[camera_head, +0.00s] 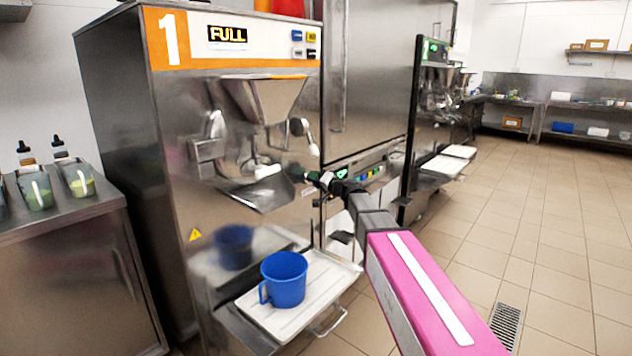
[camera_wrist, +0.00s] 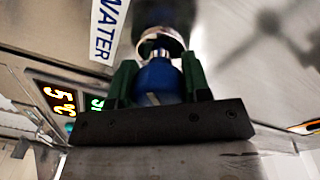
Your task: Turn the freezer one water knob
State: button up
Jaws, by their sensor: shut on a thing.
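Freezer one (camera_head: 160,150) is the steel machine with an orange band, a white "1" and a "FULL" display. In the wrist view, the blue water knob (camera_wrist: 158,80) sits on a metal stem below a "WATER" label (camera_wrist: 106,30). My gripper (camera_wrist: 158,82) has its two green fingers on either side of the knob and is shut on it. In the head view my gripper (camera_head: 318,178) reaches the right part of the freezer's front, and the knob is hidden there.
A blue jug (camera_head: 284,279) stands on the white tray (camera_head: 322,284) below the freezer's spout. A steel counter (camera_head: 70,208) with tubs and bottles is at left. A second machine (camera_head: 412,130) with green marking stands to the right. Tiled floor is open at right.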

jog(key=m, duration=0.4)
jog(key=shift+m, duration=0.3)
jog(key=m, duration=0.4)
jog(key=shift+f, duration=0.1)
dwell(0.4)
jog(key=o, duration=0.9)
jog(key=shift+o, duration=0.2)
jog(key=shift+d, duration=0.1)
jog(key=v, duration=1)
jog(key=shift+s+d, duration=0.2)
jog(key=shift+d, duration=0.15)
